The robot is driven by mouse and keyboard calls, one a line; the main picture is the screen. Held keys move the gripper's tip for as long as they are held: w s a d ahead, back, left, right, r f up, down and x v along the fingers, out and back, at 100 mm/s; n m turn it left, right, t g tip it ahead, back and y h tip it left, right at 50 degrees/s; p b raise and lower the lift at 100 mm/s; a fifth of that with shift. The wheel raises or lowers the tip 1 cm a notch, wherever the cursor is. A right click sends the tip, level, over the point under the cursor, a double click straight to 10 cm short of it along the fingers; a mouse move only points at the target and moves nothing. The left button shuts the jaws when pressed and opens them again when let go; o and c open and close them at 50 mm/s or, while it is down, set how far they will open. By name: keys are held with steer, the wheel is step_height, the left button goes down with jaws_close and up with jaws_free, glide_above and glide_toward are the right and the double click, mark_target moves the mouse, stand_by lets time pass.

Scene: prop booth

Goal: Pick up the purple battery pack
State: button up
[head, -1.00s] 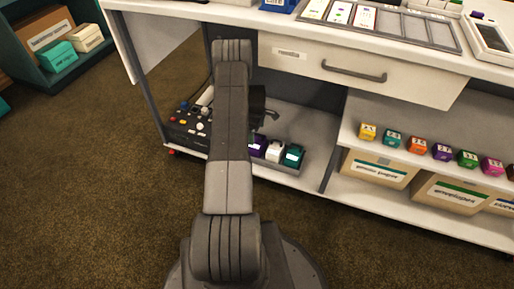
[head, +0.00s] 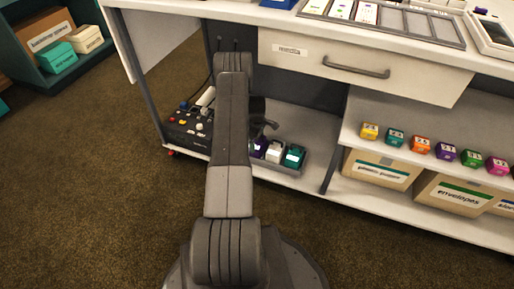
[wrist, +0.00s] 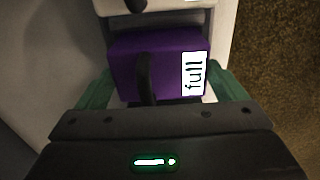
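The purple battery pack (wrist: 160,62) fills the middle of the wrist view, with a white "full" label and a dark handle. In the head view the purple pack (head: 259,149) is partly hidden behind my arm, at the left of a row in a grey tray on the low shelf. My gripper (wrist: 162,78) is over the pack with its greenish fingers on either side. A thin light gap shows by the right finger; contact on the left is unclear. The fingers look open.
A white pack (head: 274,151) and a teal pack (head: 293,156) stand beside it in the tray (head: 283,172). A black control box (head: 188,128) is to the left. The drawer (head: 365,65) overhangs the shelf. Carpet is clear in front.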

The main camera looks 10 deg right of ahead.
steer(key=c, duration=0.6)
step_height(320, 180, up, 10)
steer(key=p, duration=0.3)
steer(key=shift+r, duration=0.1)
